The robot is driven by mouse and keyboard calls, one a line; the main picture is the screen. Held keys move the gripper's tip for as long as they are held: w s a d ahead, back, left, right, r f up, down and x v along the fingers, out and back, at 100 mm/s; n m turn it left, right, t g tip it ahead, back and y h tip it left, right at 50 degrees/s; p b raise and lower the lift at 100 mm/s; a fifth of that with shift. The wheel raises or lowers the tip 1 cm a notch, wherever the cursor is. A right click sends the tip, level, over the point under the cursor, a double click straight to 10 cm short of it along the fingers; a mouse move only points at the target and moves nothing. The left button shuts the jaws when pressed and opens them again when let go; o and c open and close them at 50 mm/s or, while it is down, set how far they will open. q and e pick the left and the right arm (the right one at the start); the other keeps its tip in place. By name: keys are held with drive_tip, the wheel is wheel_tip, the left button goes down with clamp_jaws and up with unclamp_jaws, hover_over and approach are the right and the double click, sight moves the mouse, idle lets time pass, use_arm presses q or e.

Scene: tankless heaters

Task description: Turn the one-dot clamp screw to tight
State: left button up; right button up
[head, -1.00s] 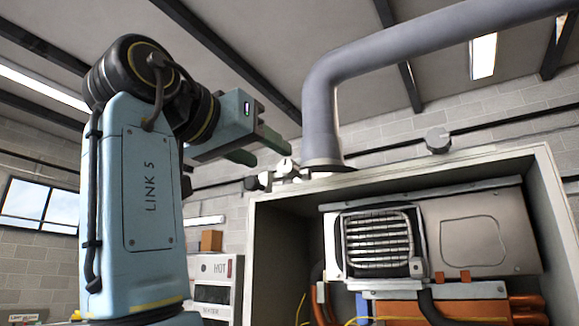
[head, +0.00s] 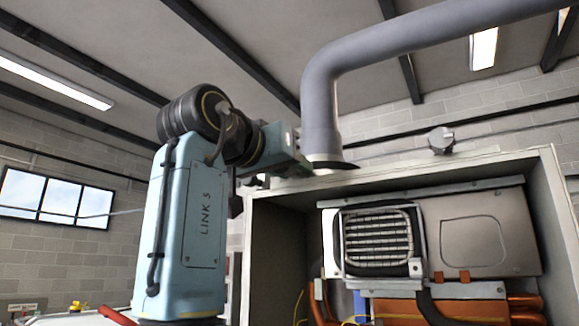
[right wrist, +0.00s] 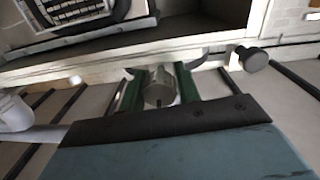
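My right gripper (head: 298,165) is at the top edge of the heater cabinet (head: 400,170), beside the foot of the grey flue pipe (head: 320,115). In the right wrist view, its two green fingers (right wrist: 160,88) stand on either side of a grey metal screw head (right wrist: 158,92). I cannot tell whether they touch it. No dot marking is readable on it. A second round grey knob (head: 440,140) sits farther right along the cabinet top; it also shows in the right wrist view (right wrist: 252,58), clear of the fingers. My left gripper is not in view.
The open cabinet holds a finned unit (head: 378,240) and a grey cover plate (head: 485,235), with copper-coloured pipes (head: 440,306) below. The flue pipe rises close to my right gripper and bends away to the right.

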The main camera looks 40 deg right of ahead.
drive_tip(key=c, duration=0.5)
drive_tip(key=shift+m, duration=1.4)
drive_tip(key=shift+c, duration=0.2)
drive_tip(key=o, duration=1)
drive_tip(key=shift+c, duration=0.2)
drive_tip(key=b+v, duration=0.2)
drive_tip(key=v, duration=1.1)
drive_tip(key=shift+a, duration=0.2)
drive_tip(key=shift+r, duration=0.1)
